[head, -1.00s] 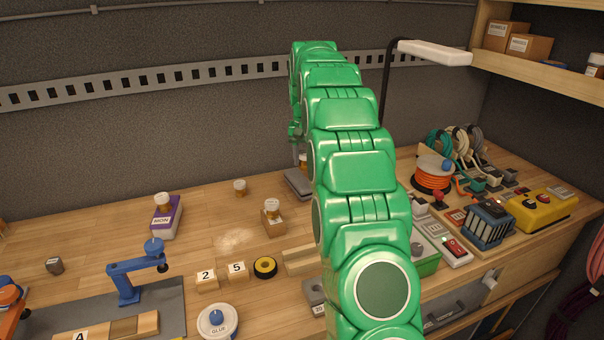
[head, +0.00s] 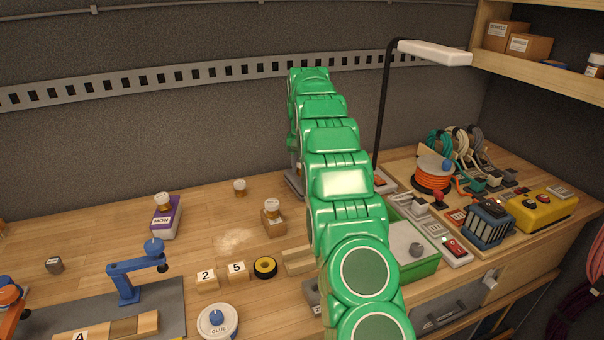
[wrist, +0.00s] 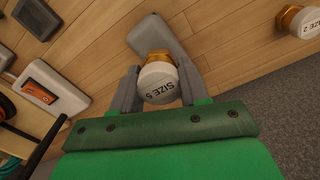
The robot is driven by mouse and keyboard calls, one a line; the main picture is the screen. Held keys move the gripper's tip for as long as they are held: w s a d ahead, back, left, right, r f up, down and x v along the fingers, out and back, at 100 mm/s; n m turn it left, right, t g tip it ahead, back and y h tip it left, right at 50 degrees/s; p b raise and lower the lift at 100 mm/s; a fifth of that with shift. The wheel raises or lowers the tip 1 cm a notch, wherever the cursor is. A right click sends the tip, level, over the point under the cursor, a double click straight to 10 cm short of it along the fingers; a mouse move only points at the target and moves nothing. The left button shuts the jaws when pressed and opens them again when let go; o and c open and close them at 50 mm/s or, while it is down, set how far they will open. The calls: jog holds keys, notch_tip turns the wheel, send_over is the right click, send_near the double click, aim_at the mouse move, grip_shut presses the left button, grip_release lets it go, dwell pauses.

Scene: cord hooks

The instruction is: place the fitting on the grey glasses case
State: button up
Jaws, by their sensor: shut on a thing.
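The fitting (wrist: 158,82) has a white cap marked "SIZE 5" and a brass-coloured collar. My gripper (wrist: 160,88) is shut on it, one finger on each side. The grey glasses case (wrist: 158,34) lies just beyond and beneath the fitting in the wrist view. I cannot tell whether the fitting touches the case. In the head view, the case (head: 292,184) shows only at its left edge, and my green arm hides the rest and most of the fitting.
A green tray (head: 420,262) and an orange cord reel (head: 433,180) are right of my arm.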

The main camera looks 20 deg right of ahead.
jog(key=shift+w+f, duration=0.1)
jog(key=shift+f, duration=1.6)
jog(key=shift+f, duration=0.15)
jog(key=o, duration=1.1)
jog(key=shift+w+r, duration=0.1)
jog(key=shift+r, duration=3.85)
